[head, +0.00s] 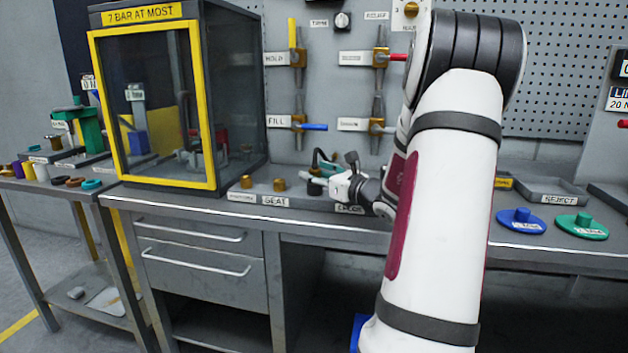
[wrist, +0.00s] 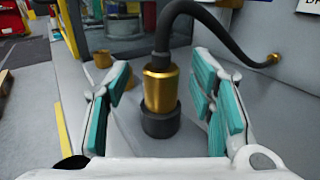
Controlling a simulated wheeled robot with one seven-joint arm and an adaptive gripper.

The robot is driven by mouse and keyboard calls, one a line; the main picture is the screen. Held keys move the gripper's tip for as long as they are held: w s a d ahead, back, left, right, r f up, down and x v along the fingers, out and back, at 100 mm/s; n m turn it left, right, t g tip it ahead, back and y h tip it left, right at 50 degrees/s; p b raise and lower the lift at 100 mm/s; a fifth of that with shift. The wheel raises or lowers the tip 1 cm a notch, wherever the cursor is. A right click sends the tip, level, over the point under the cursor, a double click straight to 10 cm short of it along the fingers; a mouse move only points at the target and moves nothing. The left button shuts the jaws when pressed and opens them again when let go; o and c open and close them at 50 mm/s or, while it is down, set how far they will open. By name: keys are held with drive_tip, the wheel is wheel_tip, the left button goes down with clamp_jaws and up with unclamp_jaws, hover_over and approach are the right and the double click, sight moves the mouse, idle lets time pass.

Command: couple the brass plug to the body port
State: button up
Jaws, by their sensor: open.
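The brass plug (wrist: 160,90) stands upright in the wrist view, with a dark hose rising from its top. Its lower end sits in or on a dark round holder (wrist: 160,122); I cannot tell how deep. My gripper (wrist: 165,97) is open, with teal finger pads on either side of the plug and visible gaps on both sides. In the head view my gripper (head: 327,170) is low over the bench, right of the SEAT label, and the plug is not clear there. Two small brass pieces (head: 263,184) stand on the bench left of it. I cannot tell which part is the body port.
The dark hose (wrist: 212,22) arches right to a brass fitting (wrist: 274,58). A yellow-framed cabinet (head: 153,105) stands left on the bench. Valves with coloured handles line the wall panel. A blue disc (head: 520,221) and a green disc (head: 581,227) lie at right, near a grey reject tray (head: 541,188).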

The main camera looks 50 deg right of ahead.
drive_tip(key=shift+w+d, duration=0.2)
drive_tip(key=shift+w, duration=0.45)
clamp_jaws()
